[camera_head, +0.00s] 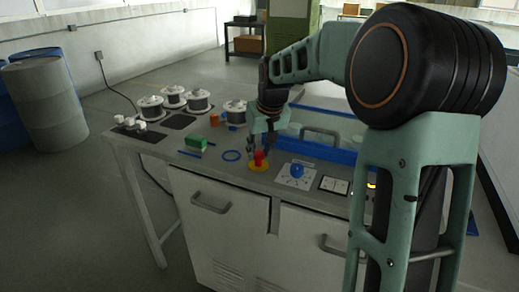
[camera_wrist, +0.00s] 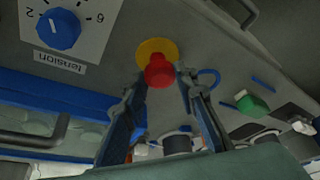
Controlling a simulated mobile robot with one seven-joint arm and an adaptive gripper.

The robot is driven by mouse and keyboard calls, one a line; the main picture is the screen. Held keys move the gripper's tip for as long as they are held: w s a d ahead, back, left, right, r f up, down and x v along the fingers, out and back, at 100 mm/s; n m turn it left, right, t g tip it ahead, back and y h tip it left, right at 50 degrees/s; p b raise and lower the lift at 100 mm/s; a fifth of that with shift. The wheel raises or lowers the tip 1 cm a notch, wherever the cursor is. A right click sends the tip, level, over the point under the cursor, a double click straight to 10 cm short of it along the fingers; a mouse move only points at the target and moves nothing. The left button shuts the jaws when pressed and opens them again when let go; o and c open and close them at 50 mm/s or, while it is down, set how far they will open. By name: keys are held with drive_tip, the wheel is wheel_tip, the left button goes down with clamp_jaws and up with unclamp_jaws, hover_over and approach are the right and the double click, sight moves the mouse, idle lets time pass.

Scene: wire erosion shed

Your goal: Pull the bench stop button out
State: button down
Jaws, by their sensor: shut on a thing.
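The bench stop button has a red mushroom head (camera_head: 259,157) on a yellow round base, and stands near the front edge of the bench top. In the wrist view its red head (camera_wrist: 159,70) lies between my fingertips, in front of the yellow disc (camera_wrist: 157,48). My gripper (camera_head: 260,149) comes down on it from above, and its fingers (camera_wrist: 162,80) are shut on the red head. The fingers hide part of the button in the head view. I cannot tell how far out the head stands.
A blue tension knob (camera_head: 297,171) on a white plate sits close right of the button. A blue ring (camera_head: 231,156) and a green block (camera_head: 195,143) lie to the left. Several wire spools stand behind on the left.

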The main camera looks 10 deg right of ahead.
drive_tip(key=shift+w+r, duration=0.1)
drive_tip(key=shift+r, duration=0.1)
drive_tip(key=c, duration=1.7)
unclamp_jaws()
drive_tip(key=shift+r, duration=0.1)
drive_tip(key=shift+o, duration=0.9)
drive_tip(key=v, duration=1.2)
